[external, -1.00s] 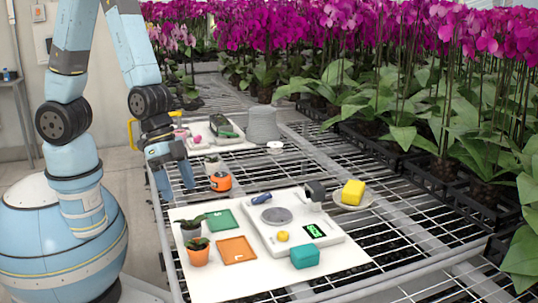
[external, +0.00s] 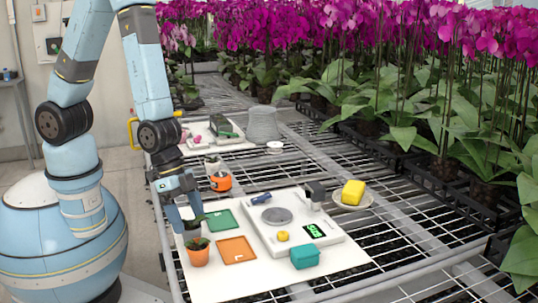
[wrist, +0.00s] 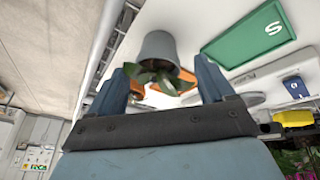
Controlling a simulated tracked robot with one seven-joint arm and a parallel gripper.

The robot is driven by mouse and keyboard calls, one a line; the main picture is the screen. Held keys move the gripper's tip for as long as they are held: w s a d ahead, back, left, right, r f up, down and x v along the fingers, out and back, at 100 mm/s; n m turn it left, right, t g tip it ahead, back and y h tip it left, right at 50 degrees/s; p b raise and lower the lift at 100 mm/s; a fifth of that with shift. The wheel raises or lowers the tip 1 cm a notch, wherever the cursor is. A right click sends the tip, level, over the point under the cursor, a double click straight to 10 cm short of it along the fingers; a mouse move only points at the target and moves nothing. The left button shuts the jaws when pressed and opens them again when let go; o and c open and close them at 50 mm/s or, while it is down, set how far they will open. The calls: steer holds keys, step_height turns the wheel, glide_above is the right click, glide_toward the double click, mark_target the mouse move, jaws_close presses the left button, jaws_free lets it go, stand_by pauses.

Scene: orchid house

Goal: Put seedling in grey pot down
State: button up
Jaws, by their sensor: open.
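The seedling in a grey pot (external: 191,234) stands on the white mat, left of the green square tray (external: 223,219). In the wrist view the grey pot (wrist: 158,47) appears upside down, its green leaves toward me. My gripper (external: 184,210) is just above and around the seedling, fingers pointing down. It is open, and the pot shows in the gap between the fingertips in the wrist view (wrist: 162,80). Whether a finger touches the pot cannot be told. The fingers partly hide the pot and leaves in the external view.
An orange pot with a seedling (external: 198,256) stands close in front. An orange tray (external: 236,250), a white scale (external: 275,240) and a teal box (external: 304,257) are to the right. An orange pot (external: 221,182) stands behind on the grating.

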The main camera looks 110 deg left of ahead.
mark_target(193, 228)
steer(key=shift+x, duration=1.45)
steer(key=shift+r, duration=0.1)
steer(key=c, duration=1.2)
